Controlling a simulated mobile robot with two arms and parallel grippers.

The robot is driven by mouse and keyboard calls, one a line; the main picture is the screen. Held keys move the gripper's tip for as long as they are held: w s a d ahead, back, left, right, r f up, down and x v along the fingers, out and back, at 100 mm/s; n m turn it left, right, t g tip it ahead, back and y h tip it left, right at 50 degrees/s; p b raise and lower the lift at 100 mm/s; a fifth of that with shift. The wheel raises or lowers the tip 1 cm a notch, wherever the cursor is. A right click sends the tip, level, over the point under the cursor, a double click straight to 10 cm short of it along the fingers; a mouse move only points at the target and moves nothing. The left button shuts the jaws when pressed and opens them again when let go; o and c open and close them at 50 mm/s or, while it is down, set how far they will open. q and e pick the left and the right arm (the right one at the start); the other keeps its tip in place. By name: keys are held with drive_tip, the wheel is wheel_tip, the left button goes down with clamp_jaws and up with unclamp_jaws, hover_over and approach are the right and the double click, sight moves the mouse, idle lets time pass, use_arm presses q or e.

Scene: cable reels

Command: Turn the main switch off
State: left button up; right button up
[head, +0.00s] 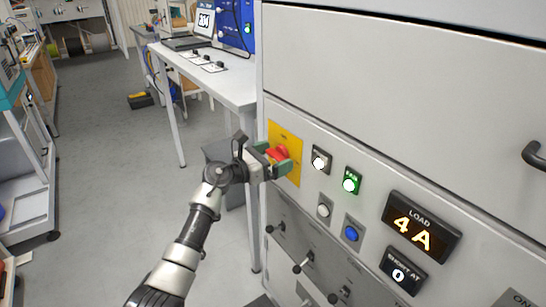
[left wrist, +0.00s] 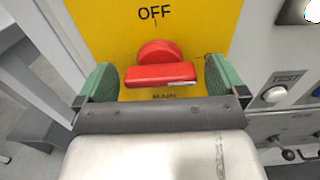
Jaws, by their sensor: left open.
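The main switch (left wrist: 158,72) is a red rotary knob with a bar handle on a yellow plate (left wrist: 97,28). "OFF" is printed above it and "MAIN" below, partly covered by my gripper. Its bar lies level in the left wrist view. In the head view the red switch (head: 278,153) sits at the left of the grey panel. My left gripper (left wrist: 160,85) is open, with one green fingertip on each side of the bar and a gap on both sides. In the head view my left gripper (head: 275,162) is at the yellow plate. My right gripper is not in view.
Right of the switch are a white button (head: 320,160), a lit green button (head: 350,182), a blue button (head: 351,232) and a load display (head: 422,228) reading 4 A. Small levers (head: 303,262) sit below. A white table (head: 215,78) stands behind.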

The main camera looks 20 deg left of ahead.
use_arm(q)
drive_tip(key=shift+c, duration=0.5)
drive_tip(key=c, duration=0.8)
drive_tip(key=shift+c, duration=0.2)
